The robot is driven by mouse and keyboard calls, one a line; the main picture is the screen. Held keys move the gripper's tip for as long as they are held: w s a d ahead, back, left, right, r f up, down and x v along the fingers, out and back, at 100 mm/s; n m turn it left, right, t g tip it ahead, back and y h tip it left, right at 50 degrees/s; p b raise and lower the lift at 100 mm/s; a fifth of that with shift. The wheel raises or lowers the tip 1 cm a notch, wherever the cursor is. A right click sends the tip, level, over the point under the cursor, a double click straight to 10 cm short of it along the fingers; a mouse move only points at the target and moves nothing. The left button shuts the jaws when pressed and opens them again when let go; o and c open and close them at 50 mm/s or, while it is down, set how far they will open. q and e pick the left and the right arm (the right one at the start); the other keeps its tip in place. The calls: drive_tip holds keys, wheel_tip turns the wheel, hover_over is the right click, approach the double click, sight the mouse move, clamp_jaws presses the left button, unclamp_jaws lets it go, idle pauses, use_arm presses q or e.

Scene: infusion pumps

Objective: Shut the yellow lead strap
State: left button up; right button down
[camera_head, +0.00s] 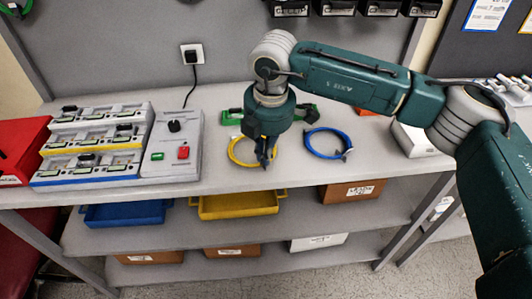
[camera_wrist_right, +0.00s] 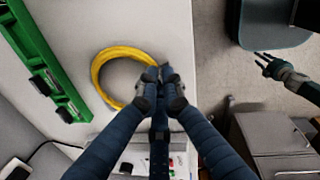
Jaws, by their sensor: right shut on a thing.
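The yellow lead (camera_head: 238,153) lies coiled on the bench in front of a green rail. It also shows in the right wrist view (camera_wrist_right: 98,75) as a ring. My right gripper (camera_head: 266,163) points down at the right side of this coil. In the right wrist view its fingertips (camera_wrist_right: 160,78) are close together at the coil's edge, shut on the strap there. The fingers hide the strap, so its shape cannot be made out. My left gripper (camera_wrist_right: 262,62) is open and empty, away from the bench, at the upper right of the right wrist view.
A blue coiled lead (camera_head: 328,143) lies right of the yellow one. The green rail (camera_wrist_right: 45,65) is close behind. A pump rack (camera_head: 95,145) and a grey box (camera_head: 172,148) with red and green switches stand left. Bare bench (camera_head: 225,178) lies in front.

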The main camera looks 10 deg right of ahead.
drive_tip(key=g, duration=0.1)
drive_tip(key=w+g+p, duration=0.1)
drive_tip(key=shift+a+r+g+h+p, duration=0.1)
drive_tip(key=shift+a+g+h+p, duration=0.2)
drive_tip(key=shift+g+h, duration=0.1)
drive_tip(key=shift+w+g+p, duration=0.2)
drive_tip(key=shift+g+p, duration=0.15)
drive_tip(key=shift+g, duration=0.25)
drive_tip(key=shift+w+g+h, duration=0.1)
drive_tip(key=shift+g+h, duration=0.2)
drive_tip(key=shift+g, duration=0.1)
drive_tip(key=c, duration=2)
unclamp_jaws()
drive_tip(key=shift+f, duration=0.2)
wheel_tip(320, 180, up, 10)
drive_tip(key=shift+r, duration=0.1)
